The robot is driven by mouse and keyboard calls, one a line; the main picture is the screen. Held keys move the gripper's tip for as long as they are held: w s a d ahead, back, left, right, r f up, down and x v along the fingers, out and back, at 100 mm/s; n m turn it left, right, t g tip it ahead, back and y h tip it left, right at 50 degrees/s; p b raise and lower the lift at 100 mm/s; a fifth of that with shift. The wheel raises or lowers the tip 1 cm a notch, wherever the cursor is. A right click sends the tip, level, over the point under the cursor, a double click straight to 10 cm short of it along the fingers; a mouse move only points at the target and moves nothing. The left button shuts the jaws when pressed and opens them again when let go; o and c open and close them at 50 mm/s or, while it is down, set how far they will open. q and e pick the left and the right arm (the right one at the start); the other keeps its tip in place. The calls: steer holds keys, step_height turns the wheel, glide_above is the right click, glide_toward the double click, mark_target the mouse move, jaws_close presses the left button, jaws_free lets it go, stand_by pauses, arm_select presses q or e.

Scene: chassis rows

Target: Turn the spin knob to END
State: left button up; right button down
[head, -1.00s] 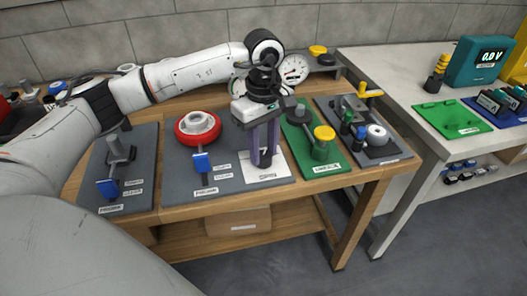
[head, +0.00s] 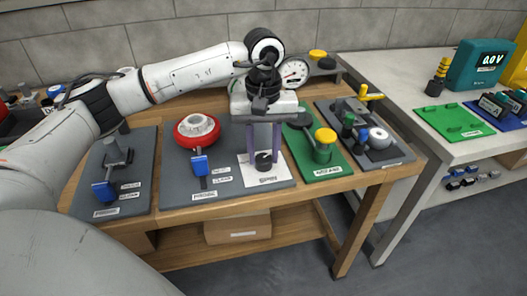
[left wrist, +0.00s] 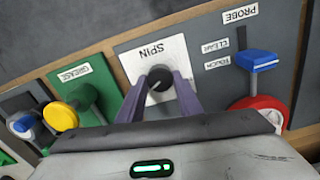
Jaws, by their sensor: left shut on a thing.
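The spin knob (head: 263,162) is a small black round knob on a white plate labelled SPIN (head: 270,179). In the left wrist view, the knob (left wrist: 158,84) shows a light pointer mark on its face. My left gripper (head: 264,155) points down over the plate, its purple fingers on either side of the knob. The left gripper (left wrist: 160,80) is shut on the knob, with a finger at each side. No END mark can be read. My right gripper is not in view.
Left of the knob stand a red wheel (head: 197,131) and a blue-handled probe lever (head: 200,165). Right of it is a green grease panel (head: 325,170) with a yellow-capped lever (head: 325,136). The side bench (head: 400,95) is at the right.

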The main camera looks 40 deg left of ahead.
mark_target(264, 158)
arm_select(q)
steer(key=shift+r, duration=0.1)
stand_by(0.3)
steer(key=o, duration=1)
steer(key=shift+o, duration=0.2)
step_height(264, 158, up, 10)
steer(key=shift+r, duration=0.1)
